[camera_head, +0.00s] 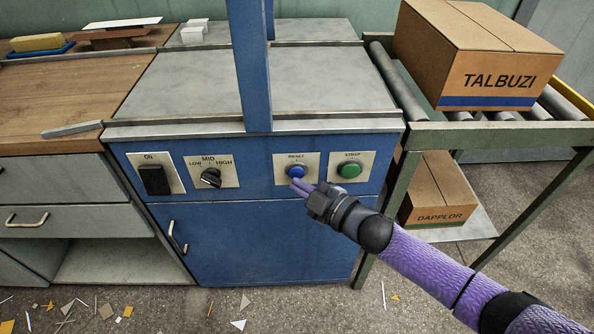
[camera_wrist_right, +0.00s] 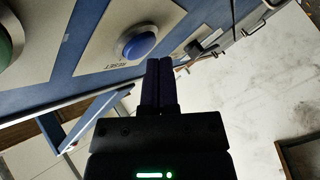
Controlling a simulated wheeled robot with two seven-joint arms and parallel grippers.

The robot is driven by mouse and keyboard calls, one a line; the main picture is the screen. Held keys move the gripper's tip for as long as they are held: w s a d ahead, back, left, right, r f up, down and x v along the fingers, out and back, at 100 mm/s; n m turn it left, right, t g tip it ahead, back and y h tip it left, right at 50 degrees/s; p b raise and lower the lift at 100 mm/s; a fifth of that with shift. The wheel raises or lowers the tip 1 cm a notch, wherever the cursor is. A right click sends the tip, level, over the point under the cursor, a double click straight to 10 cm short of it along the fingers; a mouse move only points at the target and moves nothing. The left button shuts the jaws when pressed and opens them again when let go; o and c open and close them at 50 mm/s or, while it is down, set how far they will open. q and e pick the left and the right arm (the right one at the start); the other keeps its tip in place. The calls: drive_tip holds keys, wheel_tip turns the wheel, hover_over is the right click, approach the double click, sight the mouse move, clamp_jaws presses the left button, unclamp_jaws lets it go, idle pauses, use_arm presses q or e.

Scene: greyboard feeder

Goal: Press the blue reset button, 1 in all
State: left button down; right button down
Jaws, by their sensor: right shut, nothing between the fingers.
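The blue reset button (camera_head: 295,171) sits on a light plate marked RESET on the front of the blue machine (camera_head: 240,235). My right gripper (camera_head: 299,186) is shut and empty, with its fingertips just below the button in the head view. In the right wrist view the button (camera_wrist_right: 138,42) stands out from its plate, left of and beyond the tips of my shut fingers (camera_wrist_right: 158,62). A small gap seems to lie between tips and button; I cannot tell its exact depth. My left gripper is not in view.
A green STRAP button (camera_head: 349,170) is right of the reset button. A MID/LOW/HIGH knob (camera_head: 210,178) and a black ON switch (camera_head: 154,180) are to the left. A roller conveyor (camera_head: 400,90) with a TALBUZI box (camera_head: 480,60) stands at right. Scraps litter the floor.

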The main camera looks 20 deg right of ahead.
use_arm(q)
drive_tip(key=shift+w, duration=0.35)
use_arm(e)
drive_tip(key=shift+s, duration=0.2)
